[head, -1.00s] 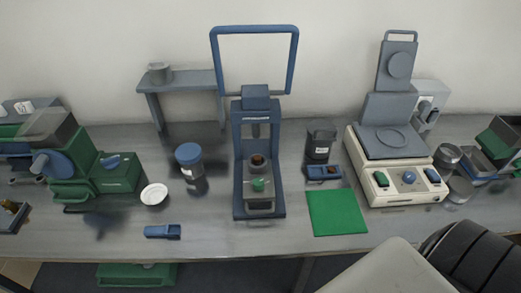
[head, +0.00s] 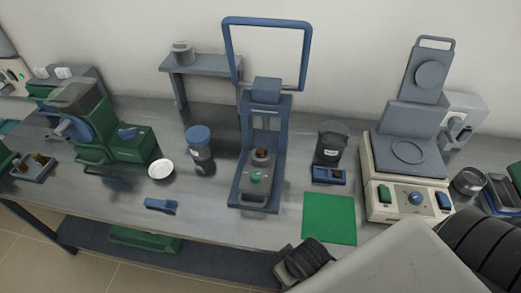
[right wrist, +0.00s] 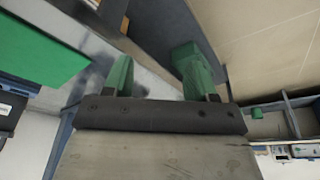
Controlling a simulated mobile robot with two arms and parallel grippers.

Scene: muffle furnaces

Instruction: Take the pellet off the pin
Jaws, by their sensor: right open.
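The blue press frame (head: 245,160) stands mid-table in the head view. Inside it is a grey block with a small reddish-brown round piece (head: 262,153) on top, which may be the pellet. The pin under it cannot be made out. A green knob (head: 257,177) is at the block's front. My right gripper (right wrist: 157,68) shows in the right wrist view with its two green fingers apart and nothing between them. It is near the table's front edge, away from the press. My left gripper is not in view.
A green mat (head: 329,218) lies right of the press; it also shows in the right wrist view (right wrist: 35,45). A small blue tray (head: 329,181) and dark jar (head: 330,147) stand behind it. A white dish (head: 161,169) and blue-lidded jar (head: 199,142) are left. A cream balance (head: 382,203) stands right.

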